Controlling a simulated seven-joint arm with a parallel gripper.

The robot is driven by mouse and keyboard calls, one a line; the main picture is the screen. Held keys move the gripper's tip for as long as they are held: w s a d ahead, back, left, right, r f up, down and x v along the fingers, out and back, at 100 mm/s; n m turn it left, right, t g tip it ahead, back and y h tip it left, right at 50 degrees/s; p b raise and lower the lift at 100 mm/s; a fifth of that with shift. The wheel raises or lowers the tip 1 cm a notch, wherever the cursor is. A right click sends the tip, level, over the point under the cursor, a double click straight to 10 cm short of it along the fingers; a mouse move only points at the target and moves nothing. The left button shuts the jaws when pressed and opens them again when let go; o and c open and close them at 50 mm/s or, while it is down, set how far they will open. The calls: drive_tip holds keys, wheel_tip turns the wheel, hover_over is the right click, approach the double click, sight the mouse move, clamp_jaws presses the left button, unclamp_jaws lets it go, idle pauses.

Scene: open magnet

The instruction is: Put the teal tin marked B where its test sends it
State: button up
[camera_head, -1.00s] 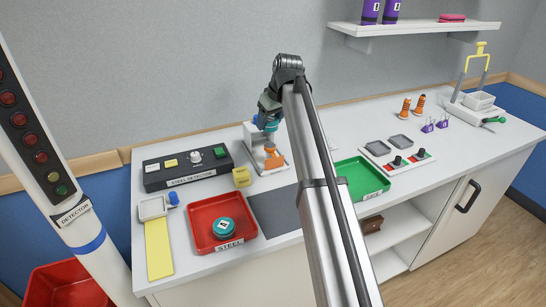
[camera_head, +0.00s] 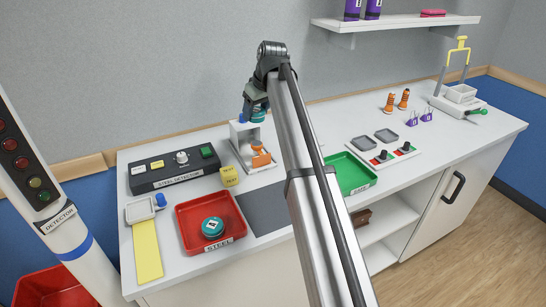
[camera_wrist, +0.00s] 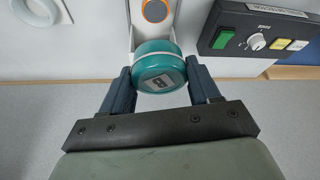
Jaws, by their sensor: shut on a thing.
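My gripper (camera_head: 256,110) is shut on a teal tin (camera_wrist: 158,68). In the head view the held tin (camera_head: 258,116) is above the white stand (camera_head: 243,131) with an orange part (camera_head: 261,158), apart from that orange part. A second teal tin (camera_head: 213,227) with a white label lies in the red tray marked STEEL (camera_head: 182,219). The green tray (camera_head: 350,172), its label hard to read, is empty where visible; my arm hides its left side.
The black steel detector box (camera_head: 172,176) with knob and buttons stands at the back left, beside a yellow TEST block (camera_head: 230,176). A lamp column (camera_head: 60,220) rises at the left. A dark mat (camera_head: 262,212) lies bare between the trays.

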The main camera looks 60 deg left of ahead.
drive_tip(key=w+d+f+m, duration=0.2)
drive_tip(key=w+d, duration=0.3)
drive_tip(key=w, duration=0.7)
drive_tip(key=m+t, duration=0.2)
hover_over(335, 166)
drive_tip(key=s+d, duration=0.1)
wheel_tip(335, 166, down, 5)
drive_tip(key=shift+w+d+f+m+t, duration=0.1)
drive_tip(key=shift+f+m, duration=0.35)
drive_tip(key=shift+f, duration=1.15)
drive_tip(key=shift+d+f+m+t, duration=0.1)
drive_tip(key=shift+f+m, duration=0.3)
drive_tip(key=shift+f, duration=1.25)
drive_tip(key=shift+w+f+m+t, duration=0.1)
drive_tip(key=shift+f+m, duration=0.35)
drive_tip(key=shift+f, duration=1.15)
drive_tip(key=shift+f, duration=0.15)
drive_tip(key=o, duration=1.1)
